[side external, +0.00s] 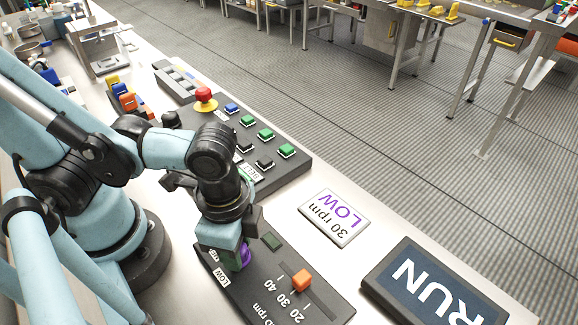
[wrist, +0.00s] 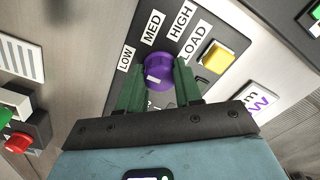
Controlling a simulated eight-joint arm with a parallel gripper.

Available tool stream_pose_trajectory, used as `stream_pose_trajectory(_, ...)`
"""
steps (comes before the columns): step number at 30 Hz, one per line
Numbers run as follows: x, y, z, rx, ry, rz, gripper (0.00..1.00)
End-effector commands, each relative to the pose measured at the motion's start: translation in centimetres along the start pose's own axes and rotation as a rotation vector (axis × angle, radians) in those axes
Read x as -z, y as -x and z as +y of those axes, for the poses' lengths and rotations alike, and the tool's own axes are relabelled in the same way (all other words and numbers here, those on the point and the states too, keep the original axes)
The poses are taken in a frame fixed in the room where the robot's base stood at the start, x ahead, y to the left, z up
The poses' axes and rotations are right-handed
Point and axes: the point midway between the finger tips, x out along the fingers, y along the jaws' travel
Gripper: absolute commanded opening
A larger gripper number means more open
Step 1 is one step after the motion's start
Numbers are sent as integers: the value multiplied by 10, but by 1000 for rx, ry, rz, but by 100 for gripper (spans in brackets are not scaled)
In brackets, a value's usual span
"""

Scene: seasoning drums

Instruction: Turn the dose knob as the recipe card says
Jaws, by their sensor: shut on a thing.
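The purple dose knob (wrist: 159,70) sits on a dark panel (wrist: 122,47) with LOW, MED and HIGH labels along its far side. The two green fingers of my gripper (wrist: 160,82) are closed on the knob from either side. In the side view my gripper (side external: 226,250) points down at the panel and mostly hides the knob (side external: 244,256). A pointer direction on the knob is not clear. The recipe card (side external: 335,217) lies flat on the table and reads "30 rpm" and "LOW" in purple. Its edge also shows in the wrist view (wrist: 262,103).
An orange slider (side external: 301,280) stands beside an rpm scale on the same panel. A yellow button (wrist: 218,58) is near the LOAD label. A RUN screen (side external: 430,287) lies at front right. A button box (side external: 290,168) with a red mushroom button (side external: 205,99) stands behind.

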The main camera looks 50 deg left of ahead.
Motion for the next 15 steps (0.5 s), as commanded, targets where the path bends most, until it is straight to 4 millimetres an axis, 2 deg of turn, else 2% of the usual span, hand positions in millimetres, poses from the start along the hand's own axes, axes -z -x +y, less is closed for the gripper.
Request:
stream_pose_trajectory(1,0,0,0,-1,2,-2,39)
stream_pose_trajectory(5,0,0,0,-1,1,-1,59)
stream_pose_trajectory(15,0,1,0,0,0,0,60)
